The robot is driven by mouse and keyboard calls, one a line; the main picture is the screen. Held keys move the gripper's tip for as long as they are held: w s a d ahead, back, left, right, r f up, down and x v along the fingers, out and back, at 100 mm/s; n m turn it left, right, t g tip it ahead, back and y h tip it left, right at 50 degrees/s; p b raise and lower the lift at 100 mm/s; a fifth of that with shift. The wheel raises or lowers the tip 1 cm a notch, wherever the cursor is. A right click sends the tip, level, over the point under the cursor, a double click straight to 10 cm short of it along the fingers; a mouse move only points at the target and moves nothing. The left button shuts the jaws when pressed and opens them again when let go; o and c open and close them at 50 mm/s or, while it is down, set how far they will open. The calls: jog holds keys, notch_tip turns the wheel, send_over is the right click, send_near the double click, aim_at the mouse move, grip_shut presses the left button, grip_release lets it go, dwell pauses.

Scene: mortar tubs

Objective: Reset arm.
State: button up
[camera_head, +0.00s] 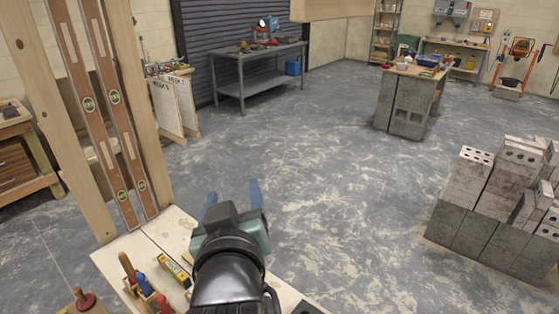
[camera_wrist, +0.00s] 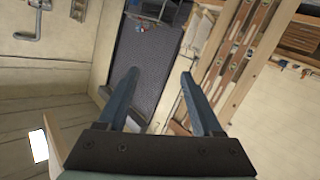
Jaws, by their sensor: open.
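My gripper (camera_head: 232,193) is raised at the bottom middle of the head view, with its two blue fingers pointing away from me. The fingers are spread apart with nothing between them. My black arm comes up from the bottom edge behind it. In the wrist view my gripper (camera_wrist: 155,85) also shows two parted blue fingers with an empty gap. Beyond them the wrist view shows the dark roller shutter (camera_wrist: 145,60) and the wooden frame, tilted. My gripper touches nothing that I can see.
A pale bench top (camera_head: 175,230) with tools lies beside my arm at lower left. A wooden frame holding spirit levels (camera_head: 110,90) rises behind it. A block stack (camera_head: 485,205) stands at right. A metal table (camera_head: 258,57) and a block-based table (camera_head: 408,95) are farther back. The middle floor is clear.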

jog(key=s+d+r+m+t, duration=0.1)
jog(key=s+r+t, duration=0.3)
jog(key=r, duration=0.6)
jog(key=s+d+r+m+t+h, duration=0.1)
jog(key=s+d+r+m+t, duration=0.1)
jog(key=r, duration=0.8)
jog(key=s+d+r+m+t+h, duration=0.1)
jog(key=s+d+r+t, duration=0.2)
jog(key=r, duration=0.7)
jog(key=s+t, duration=0.2)
jog(key=s, duration=0.2)
jog(key=shift+d+r+t, duration=0.2)
jog(key=shift+d+t, duration=0.15)
jog(key=shift+t, duration=0.05)
